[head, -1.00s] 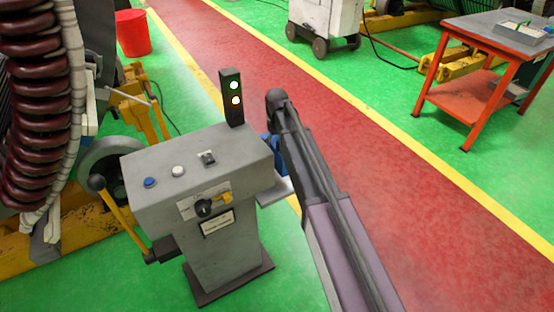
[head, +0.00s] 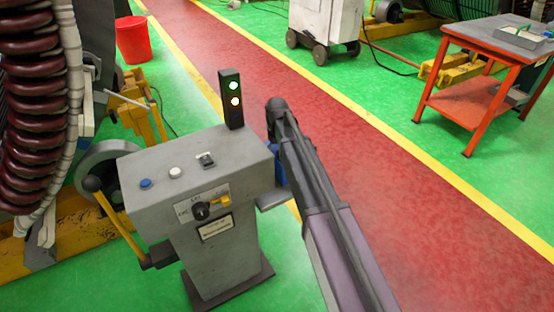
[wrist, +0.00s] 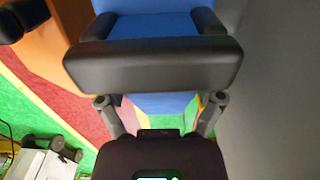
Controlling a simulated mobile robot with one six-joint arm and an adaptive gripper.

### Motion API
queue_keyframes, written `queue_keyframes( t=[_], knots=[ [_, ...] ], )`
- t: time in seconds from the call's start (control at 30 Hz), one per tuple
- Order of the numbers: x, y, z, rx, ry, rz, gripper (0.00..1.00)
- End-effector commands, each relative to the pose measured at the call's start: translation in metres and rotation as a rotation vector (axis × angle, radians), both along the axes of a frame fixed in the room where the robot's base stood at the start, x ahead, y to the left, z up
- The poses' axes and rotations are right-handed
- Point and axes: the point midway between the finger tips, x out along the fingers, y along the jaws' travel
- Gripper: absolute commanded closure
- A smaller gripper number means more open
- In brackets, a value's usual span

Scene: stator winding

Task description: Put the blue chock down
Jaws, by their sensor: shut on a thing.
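The blue chock (wrist: 152,26) is in my gripper (wrist: 152,48). In the wrist view its blue body shows at the top, and another blue part shows below the dark finger pad. In the head view a small blue patch of it (head: 280,170) shows between the grey control console (head: 198,166) and my arm. There it is beside the console's right side, just above a small grey side shelf (head: 272,200). My arm hides most of the chock and the gripper. I cannot tell whether the chock touches the shelf.
The console carries buttons, a knob and a lamp post (head: 232,98) with lit lamps. A yellow-handled lever (head: 120,228) is on its left. A red bucket (head: 133,40), a white wheeled cabinet (head: 325,28) and an orange table (head: 470,100) stand farther back. The red walkway (head: 440,190) is clear.

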Motion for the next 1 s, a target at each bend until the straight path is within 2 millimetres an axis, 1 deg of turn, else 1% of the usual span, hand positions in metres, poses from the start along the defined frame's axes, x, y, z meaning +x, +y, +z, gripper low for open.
queue_keyframes(
  t=[0.03,0.1,0.3,0.73,0.9,0.93,0.97,1.0],
  knots=[
    [0.000,0.000,-0.008,0.000,0.000,0.000,0.76],
    [0.000,0.000,-0.014,0.000,0.000,0.000,0.76],
    [0.000,0.000,-0.026,0.000,0.000,0.000,0.76],
    [0.000,0.000,-0.028,0.000,0.000,0.000,0.76],
    [0.000,0.000,-0.032,0.000,0.000,0.000,0.76],
    [0.000,0.000,-0.032,0.000,0.000,0.000,0.12],
    [0.000,0.000,-0.031,0.000,0.000,0.000,0.03],
    [0.000,0.000,-0.031,0.000,0.000,0.000,0.00]
  ],
)
